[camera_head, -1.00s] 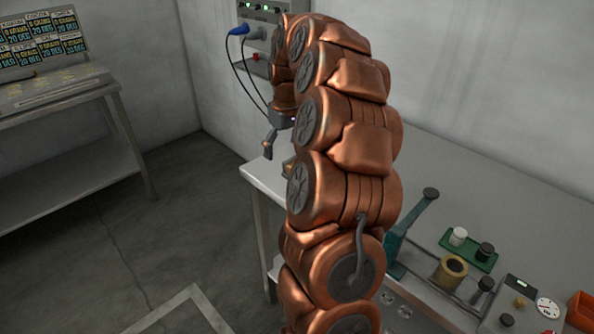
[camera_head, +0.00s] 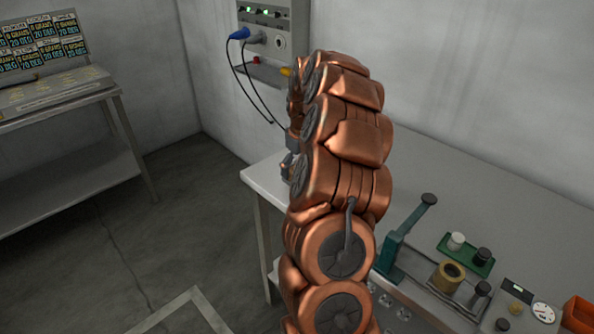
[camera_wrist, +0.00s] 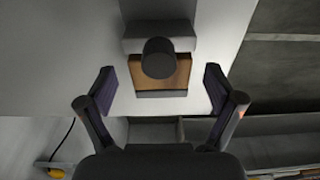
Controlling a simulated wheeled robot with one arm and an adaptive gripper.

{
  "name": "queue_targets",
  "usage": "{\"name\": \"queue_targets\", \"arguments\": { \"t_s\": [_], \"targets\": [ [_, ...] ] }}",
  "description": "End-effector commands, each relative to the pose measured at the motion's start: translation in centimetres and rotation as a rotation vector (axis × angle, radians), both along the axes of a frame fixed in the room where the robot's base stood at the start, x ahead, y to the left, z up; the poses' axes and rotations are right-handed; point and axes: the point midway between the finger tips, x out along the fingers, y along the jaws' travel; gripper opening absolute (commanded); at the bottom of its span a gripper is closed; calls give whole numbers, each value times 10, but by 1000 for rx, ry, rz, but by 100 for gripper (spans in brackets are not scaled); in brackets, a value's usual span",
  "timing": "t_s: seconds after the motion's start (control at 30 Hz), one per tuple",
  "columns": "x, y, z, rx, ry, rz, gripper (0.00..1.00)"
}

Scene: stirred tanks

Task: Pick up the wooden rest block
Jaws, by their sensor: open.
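The wooden rest block (camera_wrist: 183,74) shows as a brown surface in the wrist view, on the pale table top. A dark round-ended part (camera_wrist: 158,57) covers its middle, and grey pieces border it above and below. My gripper (camera_wrist: 159,79) is open and empty, with one dark finger on each side of the block and a gap on both sides. Whether the fingers are level with the block is hard to tell. In the head view my arm hides the block and most of my gripper.
In the head view, the table (camera_head: 470,205) holds a green lever tool (camera_head: 405,238), a green tray (camera_head: 467,255) with small cylinders, a brass cylinder (camera_head: 447,277) and an orange bin (camera_head: 580,315). A wall unit (camera_head: 265,42) with blue-plugged cables stands behind my arm.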

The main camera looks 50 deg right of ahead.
Motion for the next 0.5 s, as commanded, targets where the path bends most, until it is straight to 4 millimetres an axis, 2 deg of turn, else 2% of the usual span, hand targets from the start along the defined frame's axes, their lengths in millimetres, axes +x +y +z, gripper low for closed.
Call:
{"name": "queue_targets", "arguments": {
  "t_s": [0.1,0.33,0.5],
  "targets": [
    [1,0,-9,1,1,0,92],
    [1,0,-11,0,-1,0,91],
    [1,0,-11,0,-1,0,73]
  ]
}}
